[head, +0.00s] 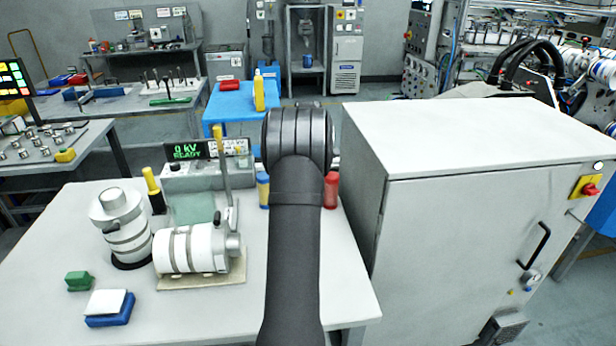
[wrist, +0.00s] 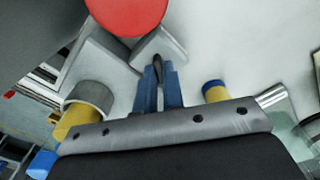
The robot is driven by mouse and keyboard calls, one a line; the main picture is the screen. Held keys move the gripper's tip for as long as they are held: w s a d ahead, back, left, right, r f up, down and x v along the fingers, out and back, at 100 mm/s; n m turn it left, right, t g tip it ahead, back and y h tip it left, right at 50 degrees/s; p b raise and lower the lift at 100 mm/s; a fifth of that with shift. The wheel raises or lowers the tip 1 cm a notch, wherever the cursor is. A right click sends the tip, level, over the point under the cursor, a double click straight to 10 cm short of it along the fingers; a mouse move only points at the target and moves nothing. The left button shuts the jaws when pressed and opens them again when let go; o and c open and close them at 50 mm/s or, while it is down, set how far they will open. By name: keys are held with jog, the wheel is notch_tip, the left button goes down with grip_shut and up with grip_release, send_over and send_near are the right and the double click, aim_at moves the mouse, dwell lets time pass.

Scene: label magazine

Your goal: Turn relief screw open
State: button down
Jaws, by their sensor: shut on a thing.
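In the wrist view, my gripper (wrist: 159,84) has two blue fingers closed around a slim dark part (wrist: 158,66). This part stands in front of a light grey block (wrist: 163,43), and I cannot tell for certain that it is the relief screw. A large red round part (wrist: 125,12) is just beyond the fingers, at the top of the view. In the head view my own black arm covers the gripper and whatever it holds. A red cylinder (head: 331,191) shows to the right of the arm there.
A blue-and-yellow cylinder (head: 263,190) stands left of my arm. White-and-grey cylindrical units (head: 190,250) and a control box reading "0 kV READY" (head: 205,177) occupy the white table (head: 210,312). A tall grey cabinet (head: 460,240) stands close on the right.

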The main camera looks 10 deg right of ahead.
jog(key=shift+r+n, duration=0.1)
jog(key=shift+n, duration=0.3)
jog(key=c, duration=1.5)
grip_release()
jog(key=shift+c, duration=0.2)
notch_tip(320, 180, up, 17)
jog(key=shift+r, duration=0.2)
jog(key=shift+f, duration=0.15)
notch_tip(320, 180, down, 17)
jog(key=shift+f, duration=0.15)
